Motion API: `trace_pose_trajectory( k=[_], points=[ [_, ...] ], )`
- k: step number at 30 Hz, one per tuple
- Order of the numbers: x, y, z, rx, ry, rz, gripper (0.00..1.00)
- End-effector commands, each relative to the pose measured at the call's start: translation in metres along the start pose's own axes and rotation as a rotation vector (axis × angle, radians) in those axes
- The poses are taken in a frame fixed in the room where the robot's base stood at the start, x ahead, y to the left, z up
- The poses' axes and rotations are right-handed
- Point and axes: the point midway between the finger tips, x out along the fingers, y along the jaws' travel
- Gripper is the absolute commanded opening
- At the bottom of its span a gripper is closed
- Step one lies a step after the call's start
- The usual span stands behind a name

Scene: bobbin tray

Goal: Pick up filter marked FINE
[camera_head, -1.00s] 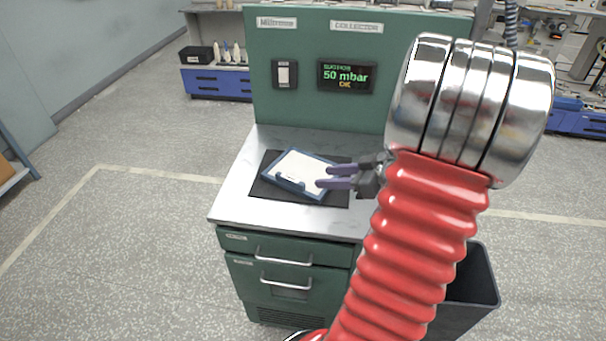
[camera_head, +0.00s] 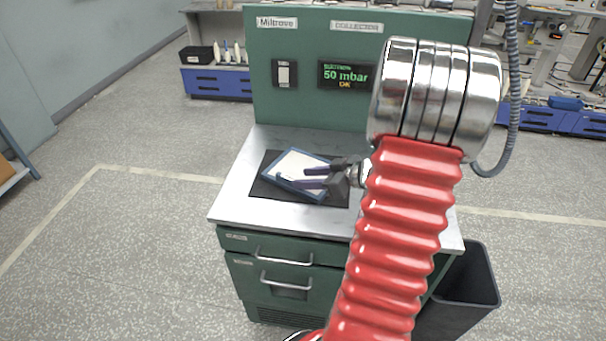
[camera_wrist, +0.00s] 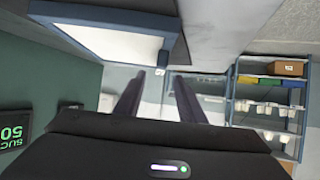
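A flat filter with a blue frame and pale panel (camera_head: 297,162) lies at an angle on a black mat (camera_head: 336,196) on the bench top. No FINE marking can be read on it. A small blue handle stands at its near left edge. My gripper (camera_head: 300,177) is open and empty, coming from the right over the filter, its fingers pointing at the handle. In the wrist view the filter (camera_wrist: 115,42) fills the upper left, and its handle shows just beyond and between the two spread fingertips (camera_wrist: 159,76). I cannot tell whether they touch it.
The green cabinet's back panel (camera_head: 300,100) rises behind the bench top, with a switch (camera_head: 285,73) and a lit display (camera_head: 346,75) reading 50 mbar. Drawers with handles (camera_head: 284,254) are below. A dark bin (camera_head: 462,300) stands at the right. Floor is clear at left.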

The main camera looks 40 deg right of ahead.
Motion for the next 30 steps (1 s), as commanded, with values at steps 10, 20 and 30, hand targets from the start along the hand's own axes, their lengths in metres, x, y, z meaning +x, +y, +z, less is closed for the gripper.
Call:
trace_pose_trajectory(
  k=[10, 20, 30],
  points=[
    [0.038, -0.001, 0.004, 0.001, -0.001, -0.004, 0.36],
    [0.051, 0.0, 0.004, 0.0, 0.0, 0.0, 0.36],
    [0.051, 0.0, 0.004, 0.0, 0.0, 0.0, 0.36]
  ],
)
